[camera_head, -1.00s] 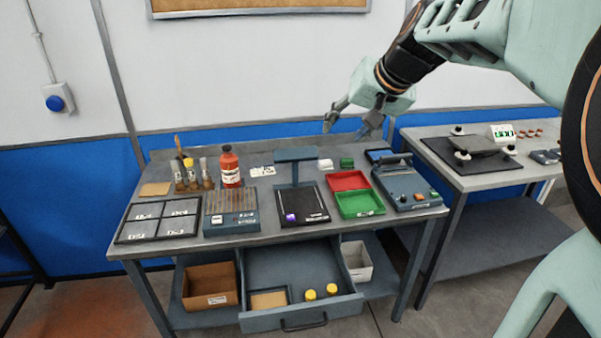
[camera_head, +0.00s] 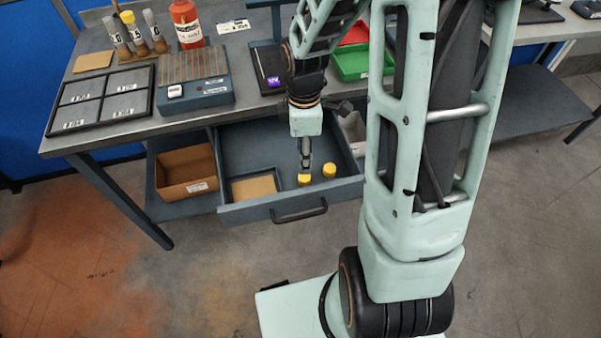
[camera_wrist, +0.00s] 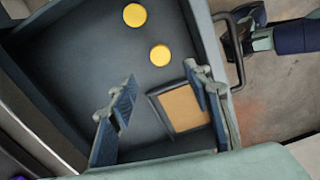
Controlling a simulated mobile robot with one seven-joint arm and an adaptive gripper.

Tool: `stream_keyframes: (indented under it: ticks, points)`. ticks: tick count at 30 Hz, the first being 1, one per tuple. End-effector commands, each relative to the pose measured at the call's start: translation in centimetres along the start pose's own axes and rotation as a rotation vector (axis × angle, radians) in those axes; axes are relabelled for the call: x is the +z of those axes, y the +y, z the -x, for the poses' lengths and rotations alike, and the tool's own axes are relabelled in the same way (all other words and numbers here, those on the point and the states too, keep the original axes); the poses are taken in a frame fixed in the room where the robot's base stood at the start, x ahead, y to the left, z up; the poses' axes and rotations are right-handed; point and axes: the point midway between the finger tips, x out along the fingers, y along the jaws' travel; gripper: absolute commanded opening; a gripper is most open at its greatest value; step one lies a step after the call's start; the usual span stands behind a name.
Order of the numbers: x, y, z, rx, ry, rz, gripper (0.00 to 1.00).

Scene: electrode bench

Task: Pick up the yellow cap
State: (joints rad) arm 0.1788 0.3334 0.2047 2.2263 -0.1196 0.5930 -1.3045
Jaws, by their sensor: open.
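Two yellow caps lie in the open drawer (camera_head: 230,150). The left cap (camera_head: 304,181) is near the drawer front, and the right cap (camera_head: 329,170) is beside it. My gripper (camera_head: 305,165) points down into the drawer, in line with the left cap in the head view. In the wrist view my gripper (camera_wrist: 159,75) is open and empty. The nearer cap (camera_wrist: 160,55) shows just beyond the fingertips, between their lines, and the farther cap (camera_wrist: 134,15) is at the top edge. Neither cap is between the fingers.
A framed tan pad (camera_head: 254,188) lies in the drawer's front left corner and shows close to one finger in the wrist view. The drawer front with its handle (camera_head: 299,211) and the side walls bound the space. A cardboard box (camera_head: 187,172) stands left on the shelf. The bench top is above.

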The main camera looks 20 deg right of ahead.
Motion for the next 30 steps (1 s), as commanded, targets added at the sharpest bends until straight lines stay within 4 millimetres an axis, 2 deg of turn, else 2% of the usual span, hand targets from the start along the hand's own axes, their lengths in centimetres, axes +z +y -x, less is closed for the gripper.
stream_keyframes:
  ticks: [1, 3, 11, 19, 29, 30]
  points:
    - [0.0, -0.1, -1.2, -0.004, 0.000, 0.001, 0.45]
    - [0.0, 0.0, -2.2, -0.002, 0.000, -0.001, 0.45]
    - [0.0, -0.1, -4.4, -0.002, 0.000, -0.004, 0.45]
    - [0.2, -0.2, -8.3, -0.001, 0.001, -0.005, 0.45]
    - [0.2, -0.1, -8.7, 0.001, 0.001, -0.006, 0.45]
    - [0.2, -0.1, -8.7, 0.001, 0.001, -0.006, 0.41]
